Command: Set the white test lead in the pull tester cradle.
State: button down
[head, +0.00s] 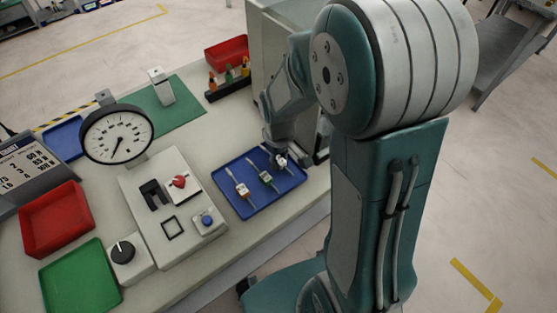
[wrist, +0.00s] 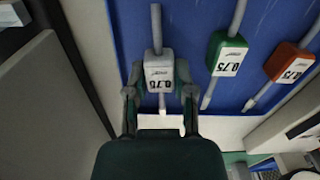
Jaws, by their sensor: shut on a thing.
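The white test lead (wrist: 159,70) has a pale block marked 0.75 and a grey cable; it lies over the blue tray (head: 236,207) at its right end. My gripper (wrist: 160,92) has one finger on each side of the block and is shut on it. In the head view my gripper (head: 279,152) is at the tray's upper right, partly hiding the white lead (head: 281,162). The pull tester (head: 150,229) stands left of the tray, with a round dial (head: 117,134) behind it. A black U-shaped bracket (head: 153,195), perhaps the cradle, is on its top and looks empty.
A green lead (head: 266,178) and a red-orange lead (head: 243,191) lie in the tray. The tester carries a red knob (head: 180,182) and blue button (head: 207,220). A grey cabinet (head: 272,42) stands close by my arm. Red (head: 28,247) and green trays (head: 80,285) are left.

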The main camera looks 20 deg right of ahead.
notch_tip(320, 180, up, 3)
jog(key=shift+f, duration=0.15)
jog(key=s+a+r, duration=0.4)
jog(key=s+r, duration=0.5)
jog(key=s, duration=0.4)
jog(key=shift+s+r, duration=0.15)
jog(key=shift+r, duration=0.15)
